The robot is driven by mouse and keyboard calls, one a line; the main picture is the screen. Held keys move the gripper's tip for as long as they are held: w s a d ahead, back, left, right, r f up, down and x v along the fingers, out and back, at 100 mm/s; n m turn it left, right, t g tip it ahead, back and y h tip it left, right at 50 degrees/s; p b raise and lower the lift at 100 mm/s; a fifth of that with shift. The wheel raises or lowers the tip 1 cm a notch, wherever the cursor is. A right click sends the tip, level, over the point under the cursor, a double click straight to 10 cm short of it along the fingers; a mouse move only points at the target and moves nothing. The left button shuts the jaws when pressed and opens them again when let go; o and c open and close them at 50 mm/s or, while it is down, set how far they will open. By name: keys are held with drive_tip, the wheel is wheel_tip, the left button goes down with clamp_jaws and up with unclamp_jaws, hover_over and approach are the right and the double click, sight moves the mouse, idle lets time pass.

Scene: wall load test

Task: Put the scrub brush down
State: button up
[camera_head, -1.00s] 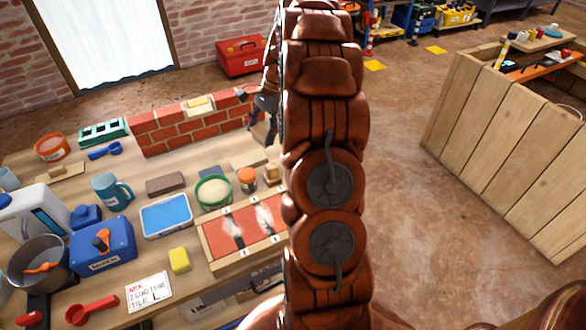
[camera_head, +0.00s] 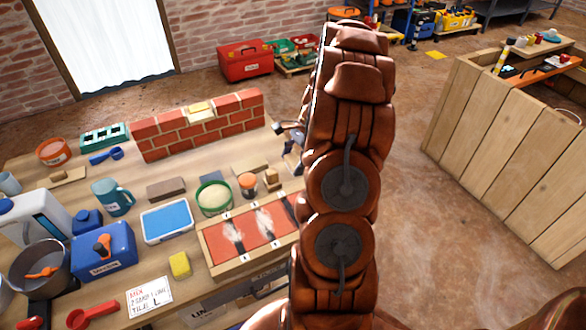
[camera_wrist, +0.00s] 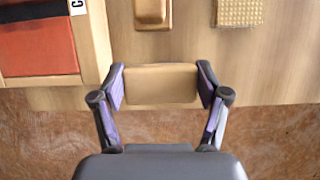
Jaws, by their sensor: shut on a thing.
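My gripper (camera_wrist: 160,86) is shut on the scrub brush (camera_wrist: 160,82), a tan wooden block held crosswise between the two purple-lined fingers. In the head view my gripper (camera_head: 290,138) is at the table's right side, partly behind my arm, and the brush cannot be made out there. The wooden table (camera_head: 180,180) carries the other items.
A small wooden block (camera_wrist: 152,12) and a textured tan pad (camera_wrist: 239,11) lie near the table edge. The framed red panel (camera_head: 222,239) is at the left in the wrist view. A brick wall piece (camera_head: 172,138) stands farther back. Bare wood lies between block and pad.

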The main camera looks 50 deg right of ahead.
sight(293, 168)
drive_tip(key=shift+f, duration=1.6)
drive_tip(key=o, duration=1)
drive_tip(key=shift+f, duration=0.1)
drive_tip(key=v, duration=1.2)
drive_tip(key=shift+a, duration=0.15)
